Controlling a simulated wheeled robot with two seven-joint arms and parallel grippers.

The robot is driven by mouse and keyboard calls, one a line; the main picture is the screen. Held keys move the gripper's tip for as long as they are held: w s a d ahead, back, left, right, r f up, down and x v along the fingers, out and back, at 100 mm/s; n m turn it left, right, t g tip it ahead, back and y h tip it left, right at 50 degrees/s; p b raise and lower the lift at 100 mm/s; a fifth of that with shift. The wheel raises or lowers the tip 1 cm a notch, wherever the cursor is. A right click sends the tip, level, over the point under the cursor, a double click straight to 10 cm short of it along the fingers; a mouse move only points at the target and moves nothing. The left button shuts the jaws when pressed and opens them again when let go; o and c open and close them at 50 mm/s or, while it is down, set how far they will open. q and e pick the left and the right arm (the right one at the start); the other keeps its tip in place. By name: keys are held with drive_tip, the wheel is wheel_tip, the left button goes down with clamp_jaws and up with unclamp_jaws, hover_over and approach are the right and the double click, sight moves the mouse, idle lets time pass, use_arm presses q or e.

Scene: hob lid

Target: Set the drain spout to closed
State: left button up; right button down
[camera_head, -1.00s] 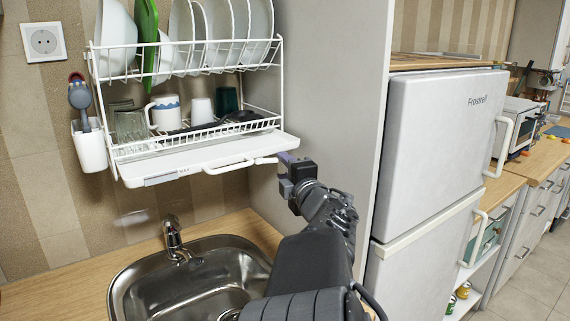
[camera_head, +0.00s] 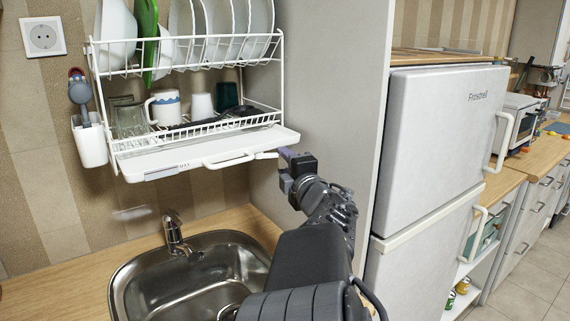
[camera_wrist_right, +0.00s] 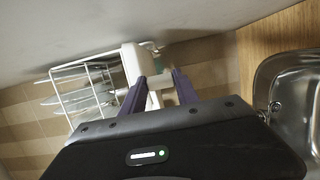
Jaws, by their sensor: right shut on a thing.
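The drain spout (camera_head: 266,155) is a short white piece at the front right of the white drip tray (camera_head: 150,166) under the dish rack. My right gripper (camera_head: 284,153) is at the spout's right end, below the tray's right corner. In the right wrist view, the two dark fingers of this gripper (camera_wrist_right: 160,84) stand on either side of a small white piece (camera_wrist_right: 158,85), which looks like the spout. The gripper is shut on it. The fingers partly hide the spout's end. My left gripper is not in view.
The dish rack (camera_head: 185,72) holds plates, bowls, mugs and glasses. A steel sink (camera_head: 190,275) with a tap (camera_head: 173,235) lies below. A grey side panel (camera_head: 335,90) stands close to the right of my gripper, with a white fridge (camera_head: 440,130) beyond it.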

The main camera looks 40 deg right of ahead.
drive_tip(key=shift+s+d+f, duration=0.1)
drive_tip(key=shift+d, duration=0.1)
drive_tip(key=c, duration=0.9)
unclamp_jaws()
drive_tip(key=shift+a, duration=0.1)
